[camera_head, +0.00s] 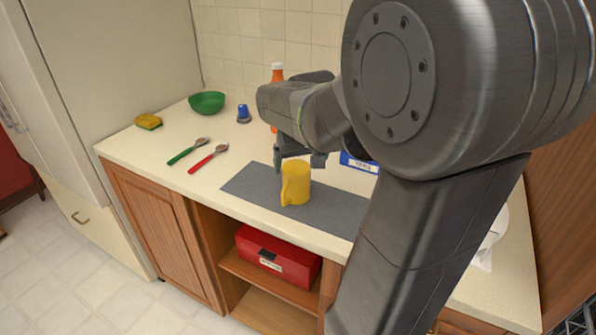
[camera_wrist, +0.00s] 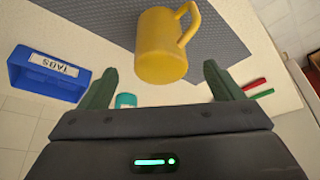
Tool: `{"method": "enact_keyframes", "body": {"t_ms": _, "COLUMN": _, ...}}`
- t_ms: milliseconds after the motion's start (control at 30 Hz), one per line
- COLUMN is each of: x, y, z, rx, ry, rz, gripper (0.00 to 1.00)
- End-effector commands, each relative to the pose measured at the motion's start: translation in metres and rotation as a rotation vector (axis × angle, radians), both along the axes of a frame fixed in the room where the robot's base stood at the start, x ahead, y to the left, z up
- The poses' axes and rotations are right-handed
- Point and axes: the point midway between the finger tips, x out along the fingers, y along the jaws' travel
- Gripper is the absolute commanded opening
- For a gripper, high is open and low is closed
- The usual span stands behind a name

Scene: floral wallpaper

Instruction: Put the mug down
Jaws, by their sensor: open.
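My gripper (camera_head: 298,163) is behind the mug in the head view. The mug is clear of both fingers.
A blue box labelled TABS (camera_wrist: 48,73) lies beside the mat. Green and red spoons (camera_head: 208,158), a green bowl (camera_head: 207,102), a sponge (camera_head: 148,121), a blue cup (camera_head: 243,114) and an orange bottle (camera_head: 277,72) stand around. A red toolbox (camera_head: 278,256) sits on the shelf below.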

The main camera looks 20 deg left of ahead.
Motion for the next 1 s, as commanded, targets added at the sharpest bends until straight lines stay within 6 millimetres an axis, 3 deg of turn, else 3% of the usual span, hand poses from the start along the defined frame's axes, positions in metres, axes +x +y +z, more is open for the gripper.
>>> {"method": "enact_keyframes", "body": {"t_ms": 100, "x": -0.006, "y": -0.004, "z": 0.020, "rx": 0.003, "ry": -0.002, "rz": 0.000, "gripper": 0.87}}
{"method": "enact_keyframes", "body": {"t_ms": 300, "x": -0.011, "y": -0.009, "z": 0.033, "rx": 0.001, "ry": -0.001, "rz": 0.000, "gripper": 0.87}}
{"method": "enact_keyframes", "body": {"t_ms": 1000, "x": -0.011, "y": -0.009, "z": 0.034, "rx": 0.000, "ry": 0.000, "rz": 0.000, "gripper": 0.87}}
